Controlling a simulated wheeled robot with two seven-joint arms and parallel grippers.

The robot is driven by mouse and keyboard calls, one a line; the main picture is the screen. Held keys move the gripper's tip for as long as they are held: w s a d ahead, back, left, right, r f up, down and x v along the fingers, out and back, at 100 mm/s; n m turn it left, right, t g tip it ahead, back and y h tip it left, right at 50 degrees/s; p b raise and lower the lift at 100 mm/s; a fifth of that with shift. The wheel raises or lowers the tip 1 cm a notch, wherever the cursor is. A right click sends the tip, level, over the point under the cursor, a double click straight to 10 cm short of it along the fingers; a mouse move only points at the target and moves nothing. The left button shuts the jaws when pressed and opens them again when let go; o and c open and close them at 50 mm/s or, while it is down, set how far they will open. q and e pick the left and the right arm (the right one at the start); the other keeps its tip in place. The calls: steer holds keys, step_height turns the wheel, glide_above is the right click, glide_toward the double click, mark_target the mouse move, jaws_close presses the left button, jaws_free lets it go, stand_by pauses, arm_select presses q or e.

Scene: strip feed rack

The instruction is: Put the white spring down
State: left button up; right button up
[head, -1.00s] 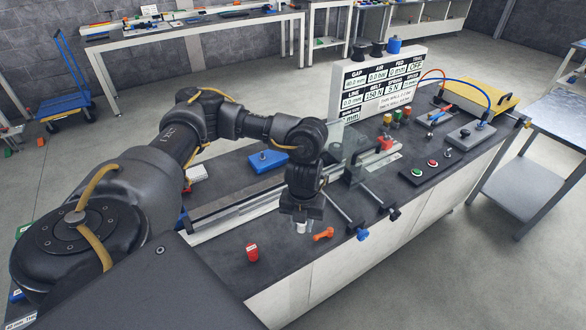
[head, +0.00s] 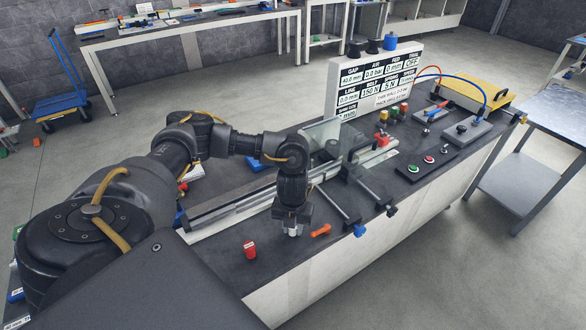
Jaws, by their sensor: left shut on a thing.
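My left gripper (head: 292,229) points down over the front part of the dark bench top, between the red piece and the orange piece. It is shut on the white spring (head: 293,233), a small pale piece showing just below the jaws. The spring's lower end is at or very near the bench top; I cannot tell whether it touches. The jaws hide its upper part. My right gripper is not in view.
A red piece (head: 250,249) stands left of the gripper and an orange piece (head: 320,230) lies just right. Behind runs a pale rail (head: 230,211). The bench (head: 222,258) is clear left of the red piece.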

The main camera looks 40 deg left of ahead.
arm_select(q)
steer(key=shift+f, duration=0.1)
steer(key=o, duration=0.5)
steer(key=shift+f, duration=0.1)
steer(key=o, duration=0.5)
steer(key=shift+r, duration=0.65)
step_height(320, 180, up, 11)
steer(key=shift+r, duration=0.1)
steer(key=shift+d, duration=0.1)
